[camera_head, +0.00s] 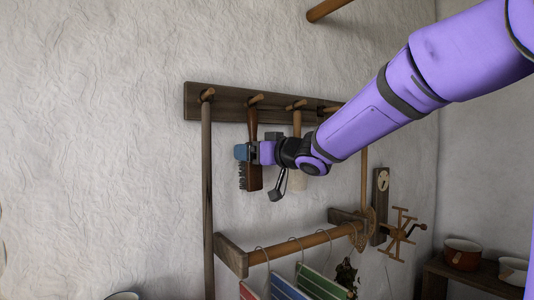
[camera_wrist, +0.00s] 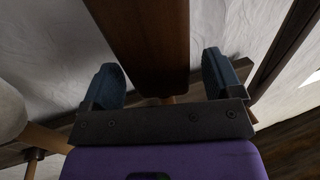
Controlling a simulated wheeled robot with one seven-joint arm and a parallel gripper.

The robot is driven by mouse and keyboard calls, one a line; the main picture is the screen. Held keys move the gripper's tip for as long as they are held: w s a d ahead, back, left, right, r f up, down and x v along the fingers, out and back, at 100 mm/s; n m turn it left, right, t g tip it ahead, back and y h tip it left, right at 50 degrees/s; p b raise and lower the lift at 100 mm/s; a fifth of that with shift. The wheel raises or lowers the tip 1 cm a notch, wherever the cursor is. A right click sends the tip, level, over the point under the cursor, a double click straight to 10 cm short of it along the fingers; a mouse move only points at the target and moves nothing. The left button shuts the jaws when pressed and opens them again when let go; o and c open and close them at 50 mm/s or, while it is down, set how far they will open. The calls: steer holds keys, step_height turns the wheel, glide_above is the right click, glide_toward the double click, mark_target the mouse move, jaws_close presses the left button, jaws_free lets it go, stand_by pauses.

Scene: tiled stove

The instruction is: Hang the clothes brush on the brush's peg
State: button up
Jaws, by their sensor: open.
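The clothes brush (camera_head: 254,175) is dark brown wood with dark bristles on its left side. It hangs upright against the wall, its handle top at the second peg (camera_head: 256,98) from the left of the rail. My gripper (camera_head: 242,152) is at the brush, around the middle of its height. In the wrist view the brown wood of the brush (camera_wrist: 150,45) lies between the two blue fingers of my gripper (camera_wrist: 162,82), with gaps on both sides. The fingers are apart and not closed on it. The loop or hole at the peg is too small to make out.
The dark peg rail (camera_head: 228,102) carries a long pole at the left peg and a pale-headed tool (camera_head: 297,180) right of the brush, partly behind my arm. A spoked wooden reel (camera_head: 402,233) is at right.

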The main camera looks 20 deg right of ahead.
steer(key=shift+x, duration=0.9)
steer(key=c, duration=1.1)
steer(key=o, duration=1.1)
steer(key=shift+s, duration=0.15)
